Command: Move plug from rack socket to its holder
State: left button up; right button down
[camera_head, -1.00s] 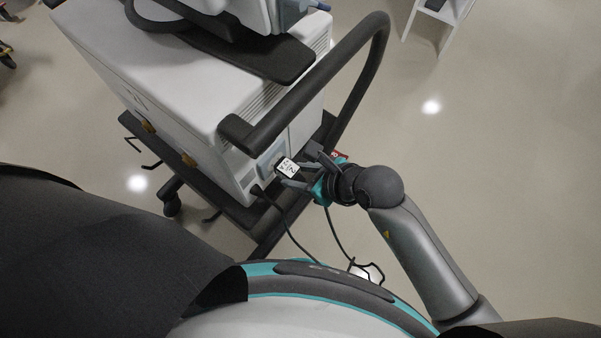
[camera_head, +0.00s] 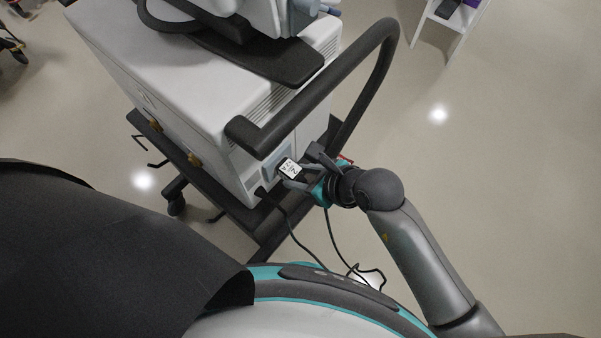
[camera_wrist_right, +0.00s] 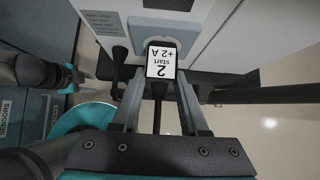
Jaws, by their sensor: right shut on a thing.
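The plug (camera_head: 290,169) is dark with a white label and sits at the blue-grey socket plate (camera_head: 271,161) on the side of the white ventilator cart. In the right wrist view the plug's label (camera_wrist_right: 161,62) reads "2 start +2 A", just in front of the socket plate (camera_wrist_right: 165,27). My right gripper (camera_wrist_right: 160,85) is shut on the plug, one finger on each side. It also shows in the head view (camera_head: 303,173). I cannot tell whether the plug's pins are in the socket. I cannot make out the holder. My left gripper is out of view.
A dark handle bar (camera_head: 385,62) curves above and beside my right gripper. Another dark plug (camera_head: 262,192) sits beside the socket, and loose cables (camera_head: 335,255) hang down. A white table (camera_head: 460,17) stands at the far right.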

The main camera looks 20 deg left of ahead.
jog(key=shift+a, duration=0.1)
jog(key=shift+c, duration=1.7)
grip_release()
